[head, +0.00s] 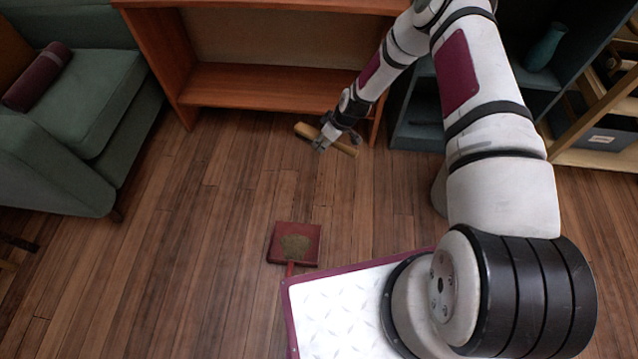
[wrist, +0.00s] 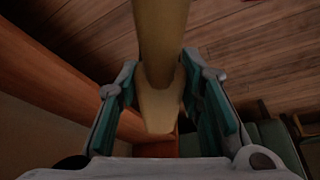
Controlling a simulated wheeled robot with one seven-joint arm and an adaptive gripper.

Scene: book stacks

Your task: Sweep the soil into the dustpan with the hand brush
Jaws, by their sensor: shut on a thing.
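My gripper (head: 322,142) is shut on the hand brush (head: 345,148), near the front of the wooden shelf. In the wrist view the pale wooden brush (wrist: 160,95) lies between the two fingers of my gripper (wrist: 162,100). Its bristles cannot be made out. The red dustpan (head: 275,253) lies on the floor beside the front edge of my base, its handle pointing toward the base. A brownish patch of soil (head: 296,246) lies in the dustpan. The brush is well apart from the dustpan.
An orange-brown wooden shelf (head: 260,82) stands behind the brush. A green armchair (head: 85,105) is at the left, and a dark teal shelf (head: 415,135) at the right.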

